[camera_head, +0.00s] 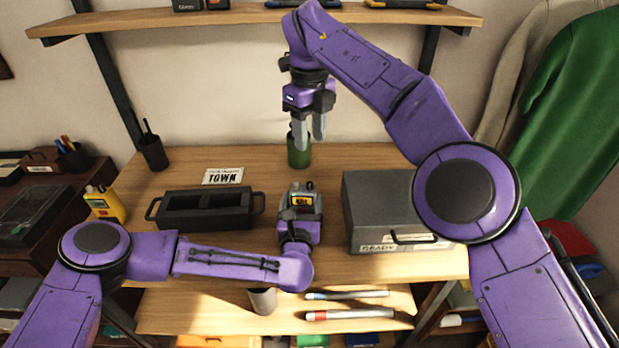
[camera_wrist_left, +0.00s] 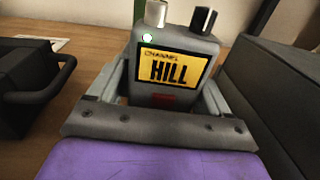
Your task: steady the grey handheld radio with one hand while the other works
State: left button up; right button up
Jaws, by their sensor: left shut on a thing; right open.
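The grey handheld radio (camera_head: 301,198) stands on the table between a dark tray and a grey box. In the left wrist view the radio (camera_wrist_left: 172,95) shows a yellow screen reading "CHANNEL HILL", one light knob (camera_wrist_left: 155,14) and one black knob (camera_wrist_left: 203,20) on top, and a small green light. My left gripper (camera_wrist_left: 170,100) is shut on the radio, one finger at each side of its body. My right gripper (camera_head: 309,134) is open and empty above and behind the radio, in front of a green cup. The radio's lower part is hidden by my left gripper.
The dark tray (camera_head: 206,219) with handles lies left of the radio, and the grey box (camera_head: 379,230) stands close on its right. The green cup (camera_head: 299,158) is behind. A "TOWN" card (camera_head: 223,176) lies behind the tray. A yellow device (camera_head: 105,205) is at the far left.

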aim_at(310, 182)
notch_tip(310, 182, down, 12)
jog(key=shift+f, duration=0.1)
jog(key=shift+c, duration=0.2)
grip_shut()
